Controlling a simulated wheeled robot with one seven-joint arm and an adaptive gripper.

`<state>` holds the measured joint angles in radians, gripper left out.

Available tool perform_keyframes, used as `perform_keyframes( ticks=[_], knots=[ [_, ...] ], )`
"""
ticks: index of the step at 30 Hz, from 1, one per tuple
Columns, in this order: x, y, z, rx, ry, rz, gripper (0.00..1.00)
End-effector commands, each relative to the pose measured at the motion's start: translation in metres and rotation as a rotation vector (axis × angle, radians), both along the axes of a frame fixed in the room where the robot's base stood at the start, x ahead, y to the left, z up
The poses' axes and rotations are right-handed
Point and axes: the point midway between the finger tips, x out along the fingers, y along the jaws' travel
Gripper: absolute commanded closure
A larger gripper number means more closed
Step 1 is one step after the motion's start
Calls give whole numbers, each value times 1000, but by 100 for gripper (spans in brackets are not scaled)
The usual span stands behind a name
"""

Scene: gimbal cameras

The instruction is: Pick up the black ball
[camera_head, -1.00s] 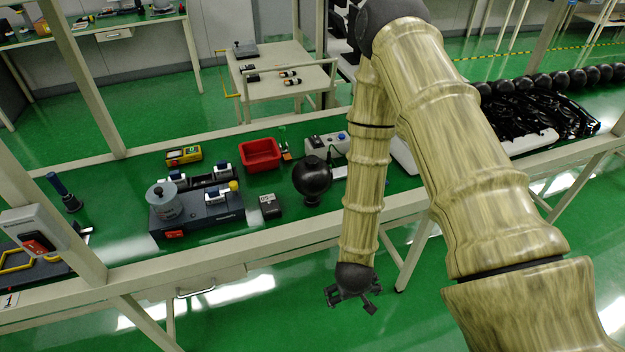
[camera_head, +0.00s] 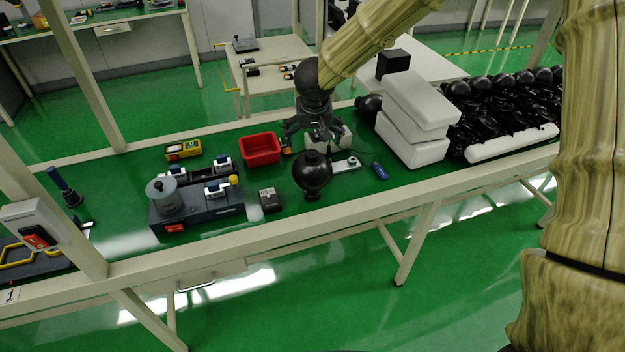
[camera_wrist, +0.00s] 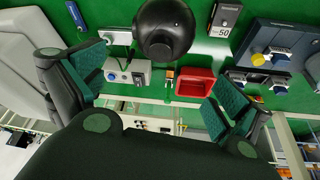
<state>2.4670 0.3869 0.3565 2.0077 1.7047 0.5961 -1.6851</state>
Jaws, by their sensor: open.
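The black ball (camera_head: 311,172) sits on the green bench top, on what looks like a small dark base. In the wrist view the black ball (camera_wrist: 165,30) is at the top middle, beyond the space between the fingers. My gripper (camera_head: 312,132) is open and empty, just above and behind the ball in the head view. In the wrist view my gripper (camera_wrist: 150,92) shows its two green-padded fingers spread wide. I see no contact with the ball, though the exact gap is hard to tell.
A red bin (camera_head: 261,150) stands left of the ball, with a small black box (camera_head: 270,200) and a grey device (camera_head: 200,200) nearby. A blue item (camera_head: 380,171) and white blocks (camera_head: 415,118) are to the right. Many black objects (camera_head: 510,110) lie further right.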

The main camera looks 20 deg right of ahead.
Motion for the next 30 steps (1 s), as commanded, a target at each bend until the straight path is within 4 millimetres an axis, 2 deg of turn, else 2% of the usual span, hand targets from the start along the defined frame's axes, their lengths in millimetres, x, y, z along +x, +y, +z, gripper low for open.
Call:
perform_keyframes(
  ticks=[5, 13, 20, 30],
  knots=[
    [5, 0, -4, 7, 1, 0, 0],
    [18, -3, -38, 5, 1, 1, 0],
    [24, -4, -54, 4, 0, 2, 0],
    [38, -8, -92, 6, 0, 1, 0]
  ],
)
